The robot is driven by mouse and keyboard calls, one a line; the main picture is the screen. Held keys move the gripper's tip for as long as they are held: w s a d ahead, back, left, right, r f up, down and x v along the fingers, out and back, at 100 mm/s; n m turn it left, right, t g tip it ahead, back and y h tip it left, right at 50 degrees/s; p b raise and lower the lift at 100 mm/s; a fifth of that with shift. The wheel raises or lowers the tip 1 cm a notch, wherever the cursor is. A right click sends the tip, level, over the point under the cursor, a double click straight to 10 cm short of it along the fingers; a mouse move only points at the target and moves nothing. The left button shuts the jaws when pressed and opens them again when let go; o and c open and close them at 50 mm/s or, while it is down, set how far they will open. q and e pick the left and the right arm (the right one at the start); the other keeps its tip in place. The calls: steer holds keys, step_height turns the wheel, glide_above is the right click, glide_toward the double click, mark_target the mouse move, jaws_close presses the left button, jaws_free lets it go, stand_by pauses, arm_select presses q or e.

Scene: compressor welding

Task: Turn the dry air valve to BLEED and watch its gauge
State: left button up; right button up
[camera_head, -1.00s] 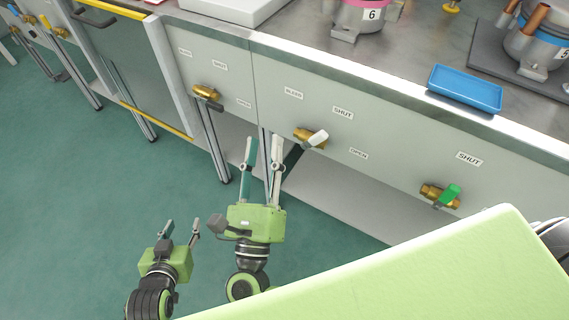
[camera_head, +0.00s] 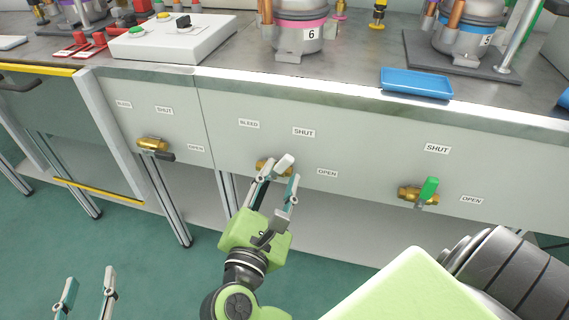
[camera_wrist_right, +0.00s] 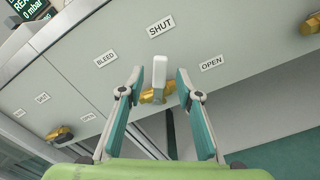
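A brass valve (camera_head: 262,166) with a white handle (camera_head: 285,162) sits on the grey panel under the bench, among BLEED (camera_head: 249,124), SHUT (camera_head: 304,132) and OPEN (camera_head: 327,172) labels. I see no name on it. In the right wrist view its white handle (camera_wrist_right: 159,70) points up towards SHUT. My right gripper (camera_head: 281,172) is open, one finger on each side of the handle; in the wrist view (camera_wrist_right: 158,74) gaps show on both sides. A display (camera_wrist_right: 32,10) reading "0 mbar" is cut off at the wrist view's top left. My left gripper (camera_head: 90,277) is open and empty, low at the left.
A black-handled valve (camera_head: 153,145) is to the left and a green-handled valve (camera_head: 420,193) to the right. A blue tray (camera_head: 416,83), a white control box (camera_head: 172,40) and compressor 6 (camera_head: 298,30) stand on the bench above. The floor in front is clear.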

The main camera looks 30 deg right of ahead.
mark_target(285, 165)
arm_select(q)
steer(key=shift+w+r, duration=0.15)
steer(key=shift+r, duration=0.2)
arm_select(e)
steer(key=shift+x, duration=2.25)
steer(key=shift+c, duration=0.4)
jaws_close()
arm_select(q)
steer(key=shift+d, duration=0.1)
